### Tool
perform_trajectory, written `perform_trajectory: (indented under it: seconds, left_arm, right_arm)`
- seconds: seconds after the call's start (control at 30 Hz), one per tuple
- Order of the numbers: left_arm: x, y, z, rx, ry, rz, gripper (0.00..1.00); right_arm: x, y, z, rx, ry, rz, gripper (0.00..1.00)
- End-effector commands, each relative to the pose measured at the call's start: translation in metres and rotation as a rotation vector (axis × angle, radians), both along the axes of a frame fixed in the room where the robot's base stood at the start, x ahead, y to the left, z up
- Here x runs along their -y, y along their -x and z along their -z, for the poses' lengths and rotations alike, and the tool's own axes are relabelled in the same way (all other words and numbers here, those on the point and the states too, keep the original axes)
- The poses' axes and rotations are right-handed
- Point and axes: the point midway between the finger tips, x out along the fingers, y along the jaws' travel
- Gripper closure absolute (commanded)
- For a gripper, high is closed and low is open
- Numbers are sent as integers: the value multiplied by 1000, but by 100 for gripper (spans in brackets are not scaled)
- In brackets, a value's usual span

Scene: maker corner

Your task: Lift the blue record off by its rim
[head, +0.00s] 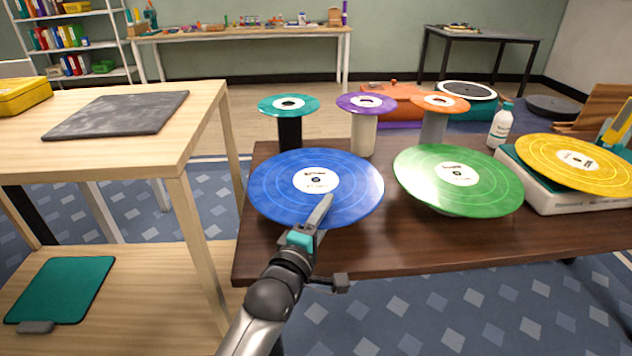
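The blue record (275,195), with a white label, is at the left front of the dark brown table (270,255). What bears it from below is hidden. My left gripper (322,210) is at the record's near rim. One grey finger shows across the rim, pointing in toward the label. My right gripper is not in view.
A green record (420,175) lies close on the right, and a yellow record (545,155) on a white player is farther right. Behind stand small teal (270,104), purple (350,100) and orange (425,100) discs on posts. A wooden table (130,150) is on the left.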

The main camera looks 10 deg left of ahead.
Motion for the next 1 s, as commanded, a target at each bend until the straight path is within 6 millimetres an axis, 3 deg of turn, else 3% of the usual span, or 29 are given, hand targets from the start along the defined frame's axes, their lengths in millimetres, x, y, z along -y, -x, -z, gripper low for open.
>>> perform_trajectory:
  seconds: [0.07,0.37,1.0]
  left_arm:
    - [0,0,0,0,0,0,66]
    - [0,0,0,0,0,0,100]
    - [0,0,0,0,0,0,100]
  right_arm:
    - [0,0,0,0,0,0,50]
    - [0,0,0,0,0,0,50]
    - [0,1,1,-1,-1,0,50]
